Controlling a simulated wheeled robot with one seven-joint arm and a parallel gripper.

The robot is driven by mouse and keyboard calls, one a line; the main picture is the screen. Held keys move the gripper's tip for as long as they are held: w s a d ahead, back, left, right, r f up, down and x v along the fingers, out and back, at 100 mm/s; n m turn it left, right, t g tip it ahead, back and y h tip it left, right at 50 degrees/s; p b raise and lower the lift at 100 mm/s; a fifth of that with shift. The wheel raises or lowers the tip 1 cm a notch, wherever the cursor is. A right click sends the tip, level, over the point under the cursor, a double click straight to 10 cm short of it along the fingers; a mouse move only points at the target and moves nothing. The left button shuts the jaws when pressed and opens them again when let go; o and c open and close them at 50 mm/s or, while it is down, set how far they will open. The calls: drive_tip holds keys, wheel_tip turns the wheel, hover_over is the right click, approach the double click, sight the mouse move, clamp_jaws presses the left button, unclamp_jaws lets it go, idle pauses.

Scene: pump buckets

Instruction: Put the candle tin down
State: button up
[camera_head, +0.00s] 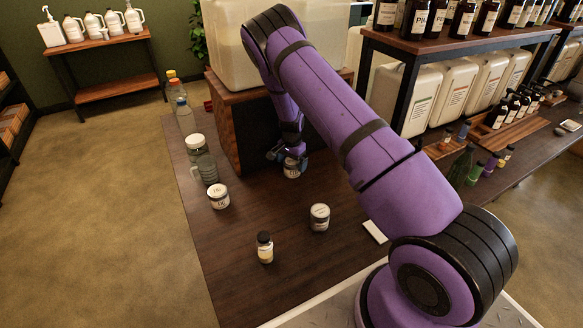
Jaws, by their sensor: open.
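A small light-coloured tin (292,172) with a label stands on the dark table directly under my gripper (288,160), in front of the wooden block. My gripper points down over it with its jaws open, partly around its top. I cannot tell whether a finger touches it. Two similar labelled containers stand on the table: a white-lidded jar (218,197) to the left and a grey-lidded tin (320,217) nearer the front. The labels are too small to read.
A small amber bottle with a black cap (265,248) stands at the front. A clear jug (203,162) and bottles (184,115) line the left edge. A wooden block (225,125) under a large container (228,50) stands behind my gripper. The table's front middle is mostly clear.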

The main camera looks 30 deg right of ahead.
sight(291, 161)
wheel_tip(291, 161, up, 9)
drive_tip(key=shift+r, duration=0.15)
drive_tip(key=s+a+r+n+t+y, duration=0.15)
drive_tip(key=s+r, duration=0.35)
drive_tip(key=r, duration=0.6)
drive_tip(key=s+a+r+n, duration=0.25)
drive_tip(key=s+r, duration=0.25)
drive_tip(key=r, duration=0.5)
drive_tip(key=s+a+r+n+t+y, duration=0.1)
drive_tip(key=s+a+r, duration=0.3)
drive_tip(key=r, duration=0.7)
drive_tip(key=s+r+n+t, duration=0.1)
drive_tip(key=s+r+n, duration=0.1)
drive_tip(key=s, duration=0.8)
drive_tip(key=s+a+r+n+h, duration=0.1)
drive_tip(key=s+r+n, duration=0.2)
drive_tip(key=s, duration=0.7)
drive_tip(key=s+a+r+n+t+h, duration=0.1)
drive_tip(key=s+r, duration=0.3)
drive_tip(key=s, duration=0.6)
drive_tip(key=shift+a+n+t, duration=0.25)
drive_tip(key=shift+n+t, duration=0.1)
drive_tip(key=shift+n, duration=0.45)
drive_tip(key=shift+r+h, duration=0.1)
drive_tip(key=shift+h, duration=0.15)
